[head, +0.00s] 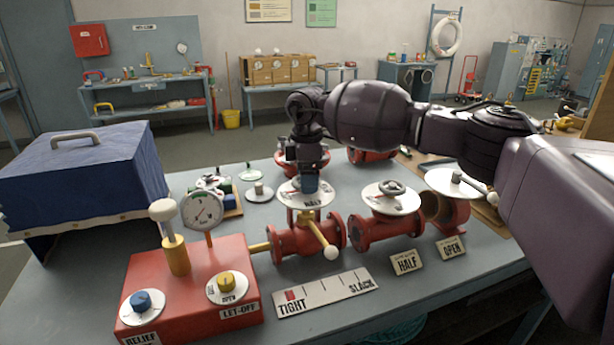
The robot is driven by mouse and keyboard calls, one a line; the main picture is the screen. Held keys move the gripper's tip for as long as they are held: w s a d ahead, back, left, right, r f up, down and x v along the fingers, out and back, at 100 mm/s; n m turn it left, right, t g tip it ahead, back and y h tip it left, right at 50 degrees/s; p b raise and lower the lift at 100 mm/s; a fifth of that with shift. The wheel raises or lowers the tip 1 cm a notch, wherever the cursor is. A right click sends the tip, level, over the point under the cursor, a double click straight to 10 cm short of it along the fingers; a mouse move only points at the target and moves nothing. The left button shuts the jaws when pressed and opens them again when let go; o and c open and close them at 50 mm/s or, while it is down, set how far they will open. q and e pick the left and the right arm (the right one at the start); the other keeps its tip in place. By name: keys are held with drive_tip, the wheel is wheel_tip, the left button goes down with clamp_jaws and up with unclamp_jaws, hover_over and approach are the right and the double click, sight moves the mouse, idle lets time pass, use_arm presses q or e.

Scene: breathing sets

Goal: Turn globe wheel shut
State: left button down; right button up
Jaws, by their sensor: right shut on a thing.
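My right gripper (308,172) points down over the red valve (295,241) at the middle of the bench. The dial has lettering that seems to read HALF, partly covered by the gripper. A yellow lever with a white ball end (331,252) sticks out at the valve's front. To its right, a second red valve (385,231) bears a white dial with a grey handwheel (391,187). I cannot tell from lettering which is the globe wheel. My left gripper is not in view.
A red box (190,285) with a gauge (203,210) and knobs stands front left. A TIGHT to SLACK plate (326,292), a HALF sign (406,263) and an OPEN sign (451,248) lie in front. A blue covered case (82,180) stands left. A third valve (446,212) stands right.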

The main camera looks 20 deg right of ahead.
drive_tip(key=shift+w+r, duration=0.1)
drive_tip(key=shift+r, duration=0.15)
drive_tip(key=o, duration=0.9)
drive_tip(key=shift+f, duration=0.15)
wheel_tip(320, 180, up, 11)
drive_tip(key=shift+f+b, duration=0.1)
drive_tip(key=shift+b, duration=0.55)
